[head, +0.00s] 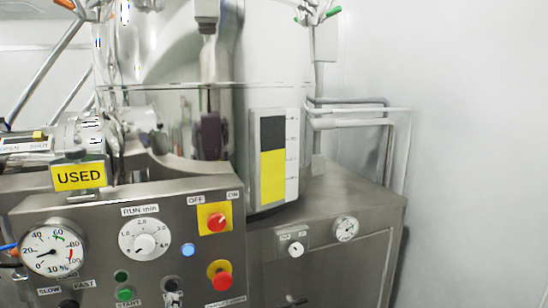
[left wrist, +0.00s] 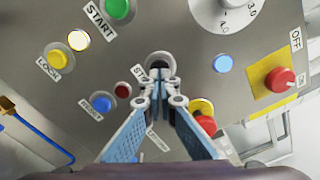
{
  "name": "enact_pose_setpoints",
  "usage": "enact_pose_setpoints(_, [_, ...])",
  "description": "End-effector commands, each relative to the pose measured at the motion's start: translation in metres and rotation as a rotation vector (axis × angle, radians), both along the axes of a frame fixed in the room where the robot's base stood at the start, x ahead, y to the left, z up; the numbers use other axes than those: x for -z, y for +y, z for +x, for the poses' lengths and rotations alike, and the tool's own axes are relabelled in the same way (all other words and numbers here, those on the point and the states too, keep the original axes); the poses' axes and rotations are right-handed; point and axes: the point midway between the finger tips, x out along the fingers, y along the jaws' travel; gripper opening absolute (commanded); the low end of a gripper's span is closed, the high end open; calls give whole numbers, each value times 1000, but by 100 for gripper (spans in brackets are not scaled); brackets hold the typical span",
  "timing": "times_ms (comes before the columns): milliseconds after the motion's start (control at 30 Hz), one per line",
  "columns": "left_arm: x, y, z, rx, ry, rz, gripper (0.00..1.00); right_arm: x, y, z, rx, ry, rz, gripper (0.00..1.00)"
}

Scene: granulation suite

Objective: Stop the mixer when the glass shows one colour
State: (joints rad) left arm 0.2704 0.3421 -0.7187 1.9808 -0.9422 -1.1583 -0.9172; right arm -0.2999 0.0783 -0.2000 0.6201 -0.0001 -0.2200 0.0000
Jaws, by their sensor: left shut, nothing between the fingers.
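The sight glass (head: 272,175) on the mixer's front shows two colours, a black band on top and yellow below. The steel mixer vessel (head: 160,60) stands behind the control panel (head: 110,208). My left gripper (left wrist: 158,76) is shut and empty in the left wrist view. Its tips are at or just in front of a black knob (left wrist: 160,61) on the panel; I cannot tell whether they touch. The knob's label is partly hidden. The green START button (head: 124,294) also shows in the left wrist view (left wrist: 118,8). My right gripper is not in view.
A red OFF/ON switch (head: 216,222) sits on a yellow plate, with another red button (head: 221,279) below. A blue lamp (head: 188,250) is lit. The RUN min dial (head: 144,240) and a gauge (head: 53,249) are to the left. A USED sign (head: 78,176) stands above the panel.

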Motion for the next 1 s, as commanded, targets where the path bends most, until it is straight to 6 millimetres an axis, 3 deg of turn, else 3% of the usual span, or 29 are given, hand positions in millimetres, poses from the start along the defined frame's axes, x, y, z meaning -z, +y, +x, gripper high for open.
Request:
enact_pose_setpoints(433, [0, -10, -32, 1, 2, -1, 0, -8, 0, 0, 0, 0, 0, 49])
enact_pose_setpoints(1000, [0, -10, -35, 0, 0, 0, 0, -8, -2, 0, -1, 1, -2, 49])
